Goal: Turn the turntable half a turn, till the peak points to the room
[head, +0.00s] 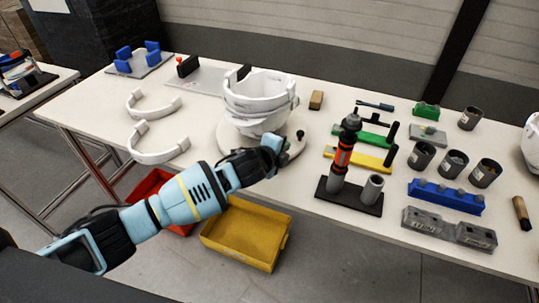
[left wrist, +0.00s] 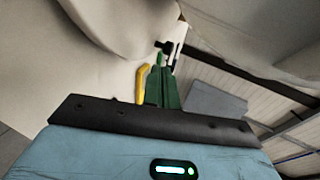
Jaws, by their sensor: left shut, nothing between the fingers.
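The turntable (head: 229,141) is a round white disc on the long table. A white helmet shell (head: 262,100) with stacked curved bands stands on it; I cannot tell for sure which way its peak points. A small dark peg (head: 300,134) stands at the disc's right edge. My left gripper (head: 277,148) is shut and empty at the front right of the disc, close to the peg; I cannot tell whether it touches. Its wrist hides part of the disc's front. In the left wrist view, large white surfaces fill the top, and the fingers are not clear. My right gripper is not in view.
Two white curved bands (head: 158,143) lie left of the disc. A tool stand with a red and black driver (head: 343,155) is to the right, with yellow and green bars behind it. A yellow bin (head: 245,235) and a red bin (head: 150,187) are below the table's front edge.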

